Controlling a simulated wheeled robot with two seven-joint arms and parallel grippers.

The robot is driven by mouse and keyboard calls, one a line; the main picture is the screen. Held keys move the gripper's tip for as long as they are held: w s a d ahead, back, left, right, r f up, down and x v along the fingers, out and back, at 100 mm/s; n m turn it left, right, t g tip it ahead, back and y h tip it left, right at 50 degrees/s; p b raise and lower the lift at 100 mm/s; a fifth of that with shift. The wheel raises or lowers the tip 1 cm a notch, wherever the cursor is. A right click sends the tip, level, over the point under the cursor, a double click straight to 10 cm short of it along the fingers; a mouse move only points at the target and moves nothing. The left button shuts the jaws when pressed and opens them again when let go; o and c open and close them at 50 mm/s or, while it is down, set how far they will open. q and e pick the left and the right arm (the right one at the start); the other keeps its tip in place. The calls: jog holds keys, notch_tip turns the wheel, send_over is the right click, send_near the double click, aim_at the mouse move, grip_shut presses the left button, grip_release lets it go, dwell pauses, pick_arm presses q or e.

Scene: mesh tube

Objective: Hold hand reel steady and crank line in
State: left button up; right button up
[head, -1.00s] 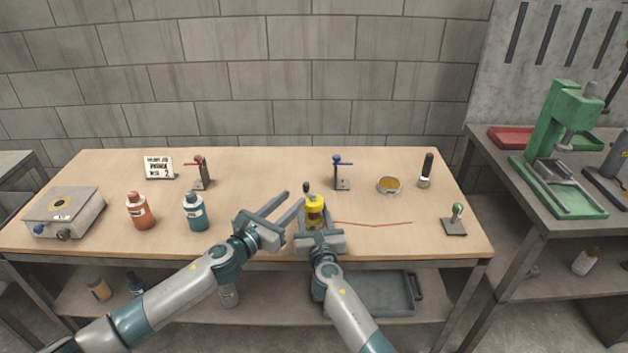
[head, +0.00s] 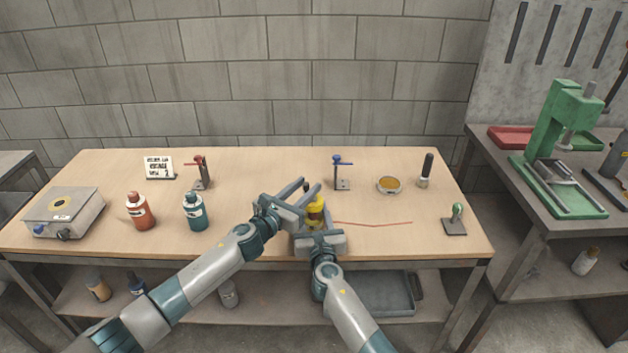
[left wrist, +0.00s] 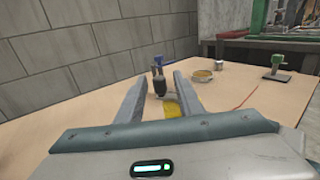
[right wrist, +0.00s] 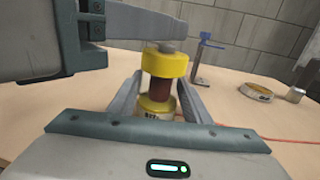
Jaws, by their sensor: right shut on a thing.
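The hand reel (head: 316,212) stands upright near the table's front edge, with yellow flanges and a red-brown hub in the right wrist view (right wrist: 166,64). My right gripper (right wrist: 160,100) is shut around its lower part. A dark crank knob (left wrist: 160,84) sticks up between the fingers of my left gripper (left wrist: 157,88). The left fingers are apart, with a visible gap on either side of the knob. In the head view my left gripper (head: 307,188) reaches over the reel's top and mostly hides the knob. A red line (head: 375,224) runs right from the reel across the table.
Blue-topped (head: 340,175) and red-topped (head: 201,172) stands are at the back. A round tin (head: 389,185), a dark-handled tool (head: 426,171) and a green-knobbed stand (head: 455,221) are at right. Orange (head: 140,212) and teal (head: 195,212) bottles and a grey box (head: 63,213) are at left.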

pick_arm(q)
jog(key=shift+x, duration=2.3)
grip_shut()
